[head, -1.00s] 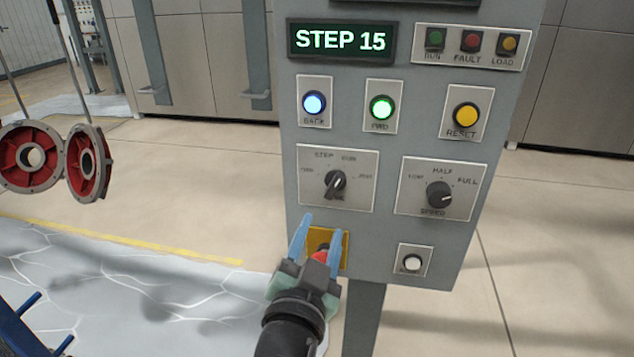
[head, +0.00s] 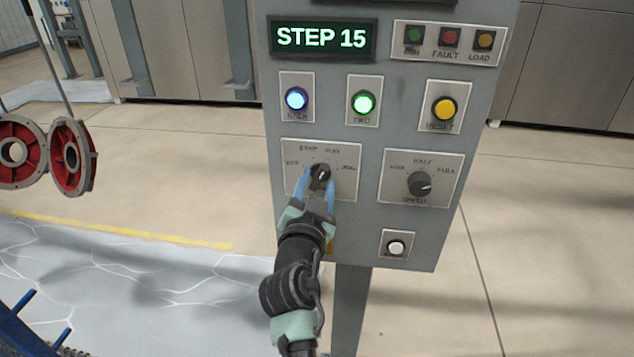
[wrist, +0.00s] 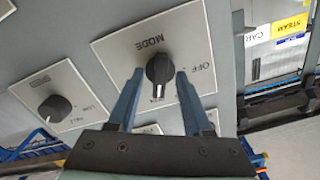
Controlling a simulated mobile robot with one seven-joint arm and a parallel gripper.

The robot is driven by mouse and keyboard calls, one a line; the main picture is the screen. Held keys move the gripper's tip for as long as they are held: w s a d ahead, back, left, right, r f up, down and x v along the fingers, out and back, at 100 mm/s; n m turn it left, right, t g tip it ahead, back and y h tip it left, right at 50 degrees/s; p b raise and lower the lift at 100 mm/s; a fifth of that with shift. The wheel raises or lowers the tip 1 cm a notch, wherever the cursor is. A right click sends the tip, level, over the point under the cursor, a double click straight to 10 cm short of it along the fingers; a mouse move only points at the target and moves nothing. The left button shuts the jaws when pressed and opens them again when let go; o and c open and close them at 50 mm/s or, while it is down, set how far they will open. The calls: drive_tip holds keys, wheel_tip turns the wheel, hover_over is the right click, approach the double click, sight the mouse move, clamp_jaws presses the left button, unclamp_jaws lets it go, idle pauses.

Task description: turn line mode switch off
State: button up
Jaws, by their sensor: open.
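The line mode switch is a black rotary knob (head: 320,174) on a pale plate, with OFF, STEP, RUN and JOG marks around it. It shows upside down in the wrist view (wrist: 159,69). Its pointer faces roughly the top of the plate; the exact mark is hard to tell. My gripper (head: 318,180) is open, with its blue fingers on either side of the knob. In the wrist view the fingertips (wrist: 159,77) flank the knob with small gaps, and nothing is held.
A speed knob (head: 419,184) sits just right of the mode plate. Lit blue (head: 296,99) and green (head: 364,102) buttons and a yellow reset button (head: 444,109) are above. A white button (head: 396,247) is below right. The display (head: 322,38) reads STEP 15.

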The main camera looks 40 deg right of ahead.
clamp_jaws()
drive_tip(key=shift+n, duration=0.3)
drive_tip(key=n+b, duration=0.1)
drive_tip(key=n, duration=0.3)
drive_tip(key=shift+f, duration=0.1)
drive_tip(key=n, duration=0.5)
drive_tip(key=shift+n, duration=0.3)
drive_tip(key=n+p, duration=0.1)
drive_tip(key=n, duration=0.4)
drive_tip(key=shift+p, duration=0.4)
drive_tip(key=n+p, duration=0.1)
drive_tip(key=n, duration=0.3)
drive_tip(key=shift+n, duration=0.3)
drive_tip(key=shift+n+p, duration=0.3)
unclamp_jaws()
